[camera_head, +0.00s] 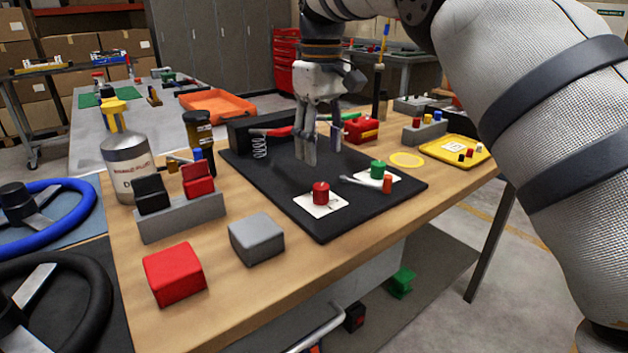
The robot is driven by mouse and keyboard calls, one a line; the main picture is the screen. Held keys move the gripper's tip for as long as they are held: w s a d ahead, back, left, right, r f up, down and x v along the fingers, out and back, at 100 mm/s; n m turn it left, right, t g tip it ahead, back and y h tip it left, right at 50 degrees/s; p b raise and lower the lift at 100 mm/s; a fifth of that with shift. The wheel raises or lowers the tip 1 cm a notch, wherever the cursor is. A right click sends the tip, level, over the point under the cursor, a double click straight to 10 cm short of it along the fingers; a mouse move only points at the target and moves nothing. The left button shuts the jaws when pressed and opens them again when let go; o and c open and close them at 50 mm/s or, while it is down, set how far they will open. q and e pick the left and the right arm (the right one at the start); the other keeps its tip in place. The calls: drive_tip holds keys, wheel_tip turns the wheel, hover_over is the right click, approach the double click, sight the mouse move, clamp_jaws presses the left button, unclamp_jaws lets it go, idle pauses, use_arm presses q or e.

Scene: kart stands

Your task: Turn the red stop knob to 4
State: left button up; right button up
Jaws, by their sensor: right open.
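The red stop knob (321,192) stands upright on a white card (333,208) near the front of the black mat (270,189). Marks on the card are too small to read, so I cannot tell where the knob points. A green knob (378,169) stands on a second white card to its right. My right gripper (323,160) is open, fingers pointing down, above the mat and behind the red knob. It is apart from the knob, and nothing is between its fingers. My left gripper is not in view.
A small orange cylinder (387,184) and a pale rod (358,182) lie by the green knob. A grey block (256,239) and a red block (174,274) sit at the front left. A can (130,168) stands behind a grey holder (181,217). A yellow tray (455,151) is at right.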

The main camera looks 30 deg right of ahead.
sight(321, 186)
wheel_tip(321, 186, down, 9)
drive_tip(key=shift+p, duration=0.3)
clamp_jaws()
